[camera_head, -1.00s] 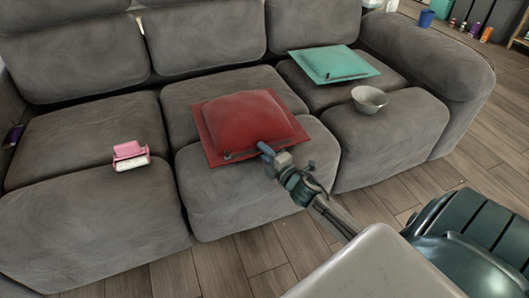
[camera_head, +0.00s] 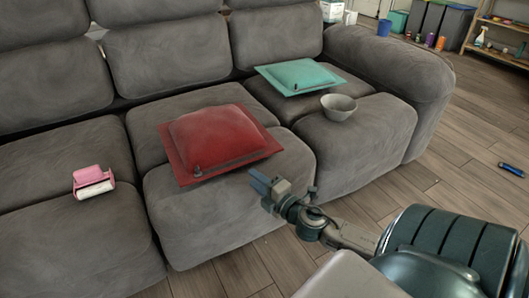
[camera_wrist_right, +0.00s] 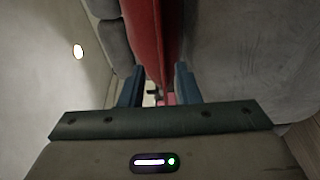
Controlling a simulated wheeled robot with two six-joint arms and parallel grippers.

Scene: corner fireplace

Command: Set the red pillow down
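The red pillow (camera_head: 217,138) lies flat on the middle seat of the grey sofa (camera_head: 215,215), with its near edge close to the front of that seat. My right gripper (camera_head: 260,182) is just off the pillow's near right edge, with a small gap between them. In the right wrist view its two blue fingers (camera_wrist_right: 158,88) are spread apart, and the red pillow (camera_wrist_right: 148,35) shows beyond them, edge-on. Nothing is seen held between the fingers. My left gripper is not in view.
A teal pillow (camera_head: 299,77) and a grey bowl (camera_head: 338,107) are on the right seat.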

